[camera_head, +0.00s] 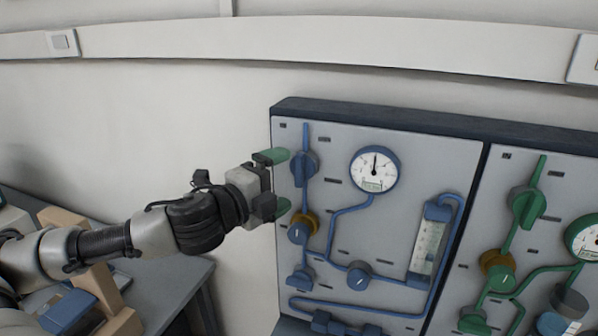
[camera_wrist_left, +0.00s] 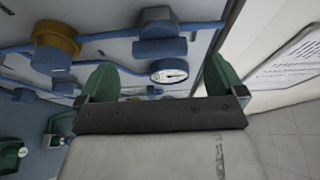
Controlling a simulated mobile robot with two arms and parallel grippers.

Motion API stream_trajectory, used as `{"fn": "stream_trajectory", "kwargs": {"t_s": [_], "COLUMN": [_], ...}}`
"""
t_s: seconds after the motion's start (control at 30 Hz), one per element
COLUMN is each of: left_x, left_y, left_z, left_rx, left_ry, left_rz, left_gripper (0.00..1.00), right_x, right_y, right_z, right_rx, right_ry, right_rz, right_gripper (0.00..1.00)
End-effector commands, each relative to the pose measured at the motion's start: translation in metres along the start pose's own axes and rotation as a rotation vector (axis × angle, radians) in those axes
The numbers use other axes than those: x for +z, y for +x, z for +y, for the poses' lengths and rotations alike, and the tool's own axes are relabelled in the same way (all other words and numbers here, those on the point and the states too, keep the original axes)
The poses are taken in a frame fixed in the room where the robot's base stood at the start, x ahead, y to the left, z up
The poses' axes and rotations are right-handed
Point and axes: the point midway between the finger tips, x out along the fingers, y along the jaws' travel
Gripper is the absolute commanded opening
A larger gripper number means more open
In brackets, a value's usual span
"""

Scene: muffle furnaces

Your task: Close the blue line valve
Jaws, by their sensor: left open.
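The blue line panel (camera_head: 400,160) is grey with blue pipes. A blue valve handle (camera_head: 304,168) is at the top of its left pipe and stands roughly upright. The left gripper (camera_head: 277,182), with green fingertips, is open at the panel's left edge, just left of this handle. In the left wrist view the handle (camera_wrist_left: 159,30) lies beyond the gap between the fingertips (camera_wrist_left: 160,78), with no contact visible. Below it is a blue knob with a brass collar (camera_head: 301,228), also in the wrist view (camera_wrist_left: 52,42). The right gripper is out of view.
A round gauge (camera_head: 374,169), a flow tube (camera_head: 429,240) and a lower blue knob (camera_head: 359,275) are on the same panel. A green line panel (camera_head: 545,190) adjoins on the right. A dark grey bench (camera_head: 165,290) is at lower left. The wall left of the panel is clear.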

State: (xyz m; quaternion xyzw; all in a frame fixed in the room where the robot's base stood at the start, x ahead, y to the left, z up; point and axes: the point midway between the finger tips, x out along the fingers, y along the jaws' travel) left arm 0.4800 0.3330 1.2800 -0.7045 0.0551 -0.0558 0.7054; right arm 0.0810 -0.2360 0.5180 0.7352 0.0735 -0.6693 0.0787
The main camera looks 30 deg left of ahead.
Motion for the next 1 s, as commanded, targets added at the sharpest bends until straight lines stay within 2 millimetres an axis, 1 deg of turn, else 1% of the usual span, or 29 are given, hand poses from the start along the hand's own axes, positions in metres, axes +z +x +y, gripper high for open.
{"fn": "stream_trajectory", "kwargs": {"t_s": [0.07, 0.23, 0.47, 0.63, 0.8, 1.0], "left_x": [0.003, 0.005, 0.001, 0.002, 0.001, 0.000], "left_y": [0.004, 0.012, 0.026, 0.042, 0.052, 0.054], "left_z": [-0.004, -0.004, -0.004, -0.004, -0.002, 0.000], "left_rx": [-0.004, -0.005, -0.004, -0.003, -0.001, 0.000], "left_ry": [-0.004, -0.007, -0.003, -0.006, -0.004, -0.001], "left_rz": [-0.007, -0.011, -0.002, -0.004, -0.002, 0.000], "left_gripper": [0.98, 0.98, 0.98, 0.98, 0.98, 0.98], "right_x": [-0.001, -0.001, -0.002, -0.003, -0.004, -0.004], "right_y": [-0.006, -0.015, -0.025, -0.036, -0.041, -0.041], "right_z": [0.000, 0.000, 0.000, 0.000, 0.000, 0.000], "right_rx": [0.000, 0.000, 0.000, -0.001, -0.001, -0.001], "right_ry": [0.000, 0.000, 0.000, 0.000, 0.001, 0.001], "right_rz": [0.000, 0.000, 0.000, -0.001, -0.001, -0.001], "right_gripper": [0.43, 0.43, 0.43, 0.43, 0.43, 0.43]}}
